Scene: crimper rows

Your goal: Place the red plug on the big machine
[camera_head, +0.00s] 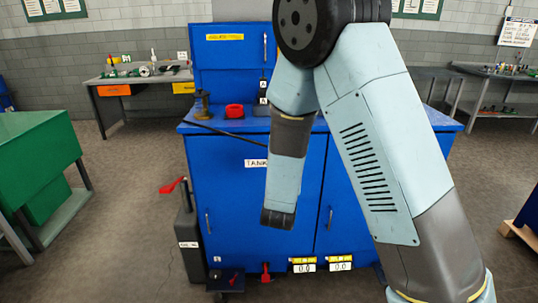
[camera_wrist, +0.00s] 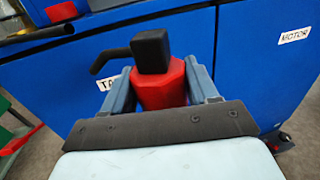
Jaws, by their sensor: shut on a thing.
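The red plug (camera_wrist: 158,90) shows in the wrist view, with a black block on its top. My gripper (camera_wrist: 163,84) is shut on it, one finger on each side. A black bent bar shows behind the plug; I cannot tell whether it belongs to it. The big machine, a blue cabinet (camera_head: 232,200) labelled "TANK", stands ahead in the head view; its blue front also shows behind the plug in the wrist view (camera_wrist: 247,70). In the head view my arm hangs before this front and the plug is hidden.
A red ring-like part (camera_head: 234,111) and a brown spool (camera_head: 203,103) stand on the machine's top. A dark container (camera_head: 187,232) with a red handle stands at its left. A green bench (camera_head: 38,145) is at left. Workbenches line the back wall. Grey floor is open between.

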